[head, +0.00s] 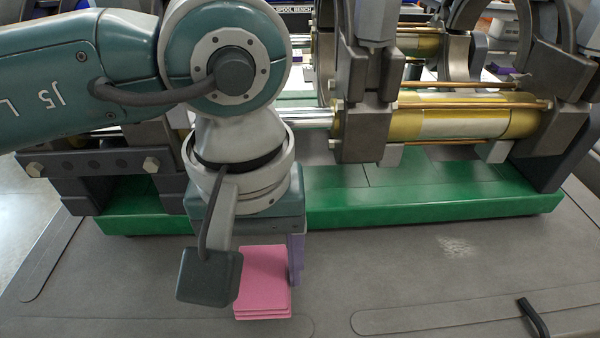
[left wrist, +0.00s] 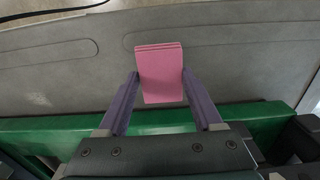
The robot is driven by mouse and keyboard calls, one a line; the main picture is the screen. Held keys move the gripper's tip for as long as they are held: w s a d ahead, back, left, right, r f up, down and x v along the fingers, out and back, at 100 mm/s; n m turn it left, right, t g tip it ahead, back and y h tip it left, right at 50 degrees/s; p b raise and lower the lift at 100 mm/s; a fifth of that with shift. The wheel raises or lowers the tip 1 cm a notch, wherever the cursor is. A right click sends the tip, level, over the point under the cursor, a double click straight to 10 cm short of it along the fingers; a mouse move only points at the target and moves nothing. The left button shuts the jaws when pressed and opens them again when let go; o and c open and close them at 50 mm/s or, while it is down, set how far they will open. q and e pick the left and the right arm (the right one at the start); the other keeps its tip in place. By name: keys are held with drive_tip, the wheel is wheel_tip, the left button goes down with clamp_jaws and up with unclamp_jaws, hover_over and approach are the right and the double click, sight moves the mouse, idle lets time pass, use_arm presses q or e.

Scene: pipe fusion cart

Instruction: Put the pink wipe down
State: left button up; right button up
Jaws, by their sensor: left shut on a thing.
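The pink wipe (head: 263,283) is a folded, layered pad low in the head view, in front of the green base of the machine. My left gripper (head: 272,262) points down and is shut on it. One purple finger shows at its right side; the other is hidden behind my wrist camera housing. In the left wrist view, both fingers of my left gripper (left wrist: 160,80) press the sides of the pink wipe (left wrist: 160,70). I cannot tell whether the wipe touches the grey surface below. My right gripper is not in view.
The grey cart top (head: 400,270) is mostly bare in front of the green base (head: 420,200). The pipe machine (head: 440,115), with metal clamps and brass-coloured cylinders, stands just behind my gripper. A black handle (head: 533,318) is at the lower right.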

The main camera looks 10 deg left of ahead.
sight(262, 275)
use_arm(q)
wheel_tip(262, 275, down, 4)
drive_tip(key=shift+r, duration=0.25)
drive_tip(key=shift+f+b, duration=0.15)
drive_tip(key=shift+b, duration=0.25)
drive_tip(key=o, duration=1.3)
